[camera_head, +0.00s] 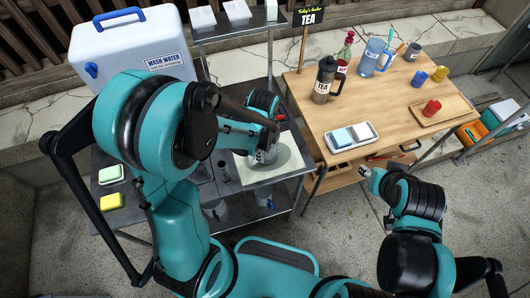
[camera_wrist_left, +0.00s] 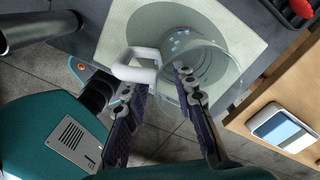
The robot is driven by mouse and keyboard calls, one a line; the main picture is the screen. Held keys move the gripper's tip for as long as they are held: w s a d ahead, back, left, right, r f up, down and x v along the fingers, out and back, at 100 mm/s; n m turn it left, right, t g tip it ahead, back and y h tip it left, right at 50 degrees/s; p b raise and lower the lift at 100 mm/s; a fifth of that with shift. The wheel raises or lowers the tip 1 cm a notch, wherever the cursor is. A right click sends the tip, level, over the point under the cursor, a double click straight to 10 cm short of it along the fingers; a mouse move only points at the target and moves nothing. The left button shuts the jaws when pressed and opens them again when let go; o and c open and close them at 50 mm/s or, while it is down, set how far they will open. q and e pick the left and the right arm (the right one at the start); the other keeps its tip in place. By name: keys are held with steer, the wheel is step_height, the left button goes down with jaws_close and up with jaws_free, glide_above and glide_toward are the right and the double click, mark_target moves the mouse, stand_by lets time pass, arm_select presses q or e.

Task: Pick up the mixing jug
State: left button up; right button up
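The clear jug with a white handle, which I take as the mixing jug (camera_wrist_left: 208,68), stands on a pale mat (camera_wrist_left: 120,22) in the left wrist view. Its handle (camera_wrist_left: 133,66) points left. My left gripper (camera_wrist_left: 160,80) is open, with one finger near the handle and the other beside the jug wall; I cannot tell whether either touches. In the head view the jug (camera_head: 264,156) is partly hidden under my left gripper (camera_head: 268,138). My right gripper (camera_head: 368,174) is low in front of the wooden table, away from the jug; its fingers are too small to read.
A wash water box (camera_head: 130,52) stands back left. Sponges (camera_head: 111,202) lie on the dark table's left.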

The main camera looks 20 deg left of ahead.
arm_select(q)
steer(key=shift+f, duration=0.6)
jaws_close()
steer(key=shift+r, duration=0.2)
